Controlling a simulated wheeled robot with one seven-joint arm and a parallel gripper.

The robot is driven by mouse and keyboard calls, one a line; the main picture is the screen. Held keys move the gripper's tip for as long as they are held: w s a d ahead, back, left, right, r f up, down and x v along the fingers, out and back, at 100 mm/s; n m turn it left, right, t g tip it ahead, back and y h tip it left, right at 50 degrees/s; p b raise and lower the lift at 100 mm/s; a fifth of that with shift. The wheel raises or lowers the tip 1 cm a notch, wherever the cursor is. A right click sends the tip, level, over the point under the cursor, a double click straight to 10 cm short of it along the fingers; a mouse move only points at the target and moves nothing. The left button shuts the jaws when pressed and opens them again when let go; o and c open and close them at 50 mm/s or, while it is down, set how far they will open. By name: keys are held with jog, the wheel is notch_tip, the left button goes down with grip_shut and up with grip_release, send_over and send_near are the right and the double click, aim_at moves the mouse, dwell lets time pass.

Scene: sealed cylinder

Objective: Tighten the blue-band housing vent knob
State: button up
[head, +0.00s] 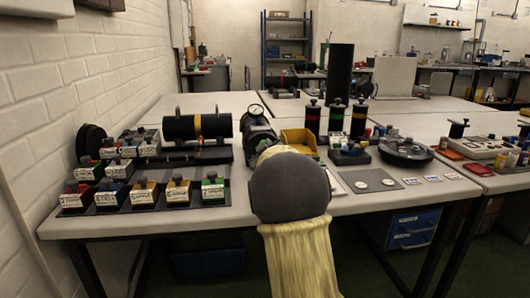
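Three upright black cylinder housings with knobs on top stand on the table, right of centre. The left housing (312,120) has a red band and the middle housing (336,119) a green-looking band. The right housing (358,121) has a band that looks blue, though it is too small to be sure. A small dark vent knob (360,100) sits on its top. How tight it is cannot be told. My arm, with a large dark round joint, rises at the front centre. My gripper is hidden beyond it.
A horizontal black cylinder (182,128) and several labelled coloured blocks fill the left side. A round black device (405,149) stands at right.

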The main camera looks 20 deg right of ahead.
jog(key=shift+n+b, duration=0.3)
jog(key=shift+n, duration=0.7)
jog(key=o, duration=1)
jog(key=shift+s, duration=0.1)
jog(key=p+v, duration=0.2)
jog(key=v, duration=1.5)
jog(key=shift+s+a+r, duration=0.1)
